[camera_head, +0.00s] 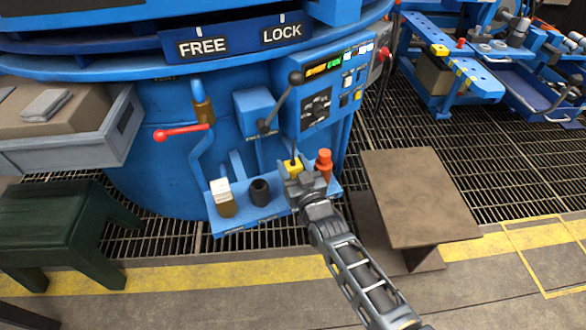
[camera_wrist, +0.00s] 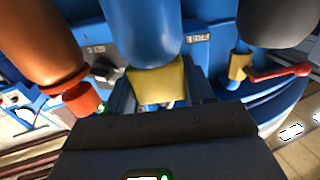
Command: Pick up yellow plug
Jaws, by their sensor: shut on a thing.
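The yellow plug (camera_head: 293,165) is at the small blue shelf on the front of the blue furnace. In the wrist view, its yellow part (camera_wrist: 157,82) meets a blue cylindrical body (camera_wrist: 142,30). My gripper (camera_head: 296,176) is at the yellow plug and shut on it. The jaws hide part of the plug. I cannot tell whether its base still touches the shelf. The orange plug (camera_head: 324,164) stands just right of my gripper, and the black plug (camera_head: 260,191) stands to its left.
A white-topped plug (camera_head: 221,198) stands at the left of the blue shelf (camera_head: 240,222). A lever (camera_head: 281,103) and a control panel (camera_head: 327,90) are close behind my gripper. A red-handled valve (camera_head: 181,132) is to the left. A brown table (camera_head: 420,195) is to the right.

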